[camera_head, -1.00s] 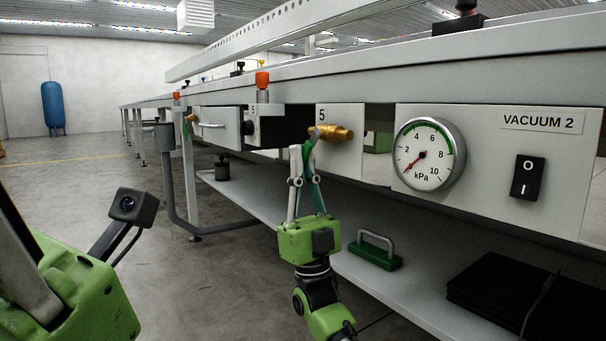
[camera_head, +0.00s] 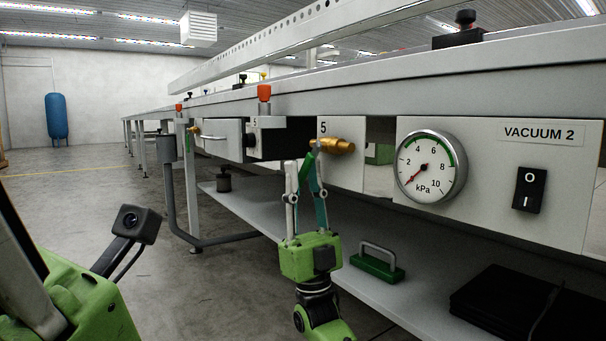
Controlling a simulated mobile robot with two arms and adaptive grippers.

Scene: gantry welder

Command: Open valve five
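Valve five is a brass valve (camera_head: 338,146) on a pale panel marked 5 (camera_head: 350,172), left of the gauge. A green piece, apparently its lever, hangs down from the valve's left end. My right gripper (camera_head: 304,167) points up from below, with a pale finger on the left and a green-teal finger on the right. The fingers are apart, and the lever is close to the right finger. Whether they touch, I cannot tell. My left gripper (camera_head: 70,300) shows only as a green body at the lower left; its fingertips are out of view.
Right of the valve are a kPa gauge (camera_head: 430,167) and a black switch (camera_head: 529,190) under VACUUM 2. A lower shelf (camera_head: 345,240) holds a green block with a grey handle (camera_head: 377,263) and black sheets (camera_head: 510,300). A grey bent tube (camera_head: 175,200) stands left. Floor is clear at left.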

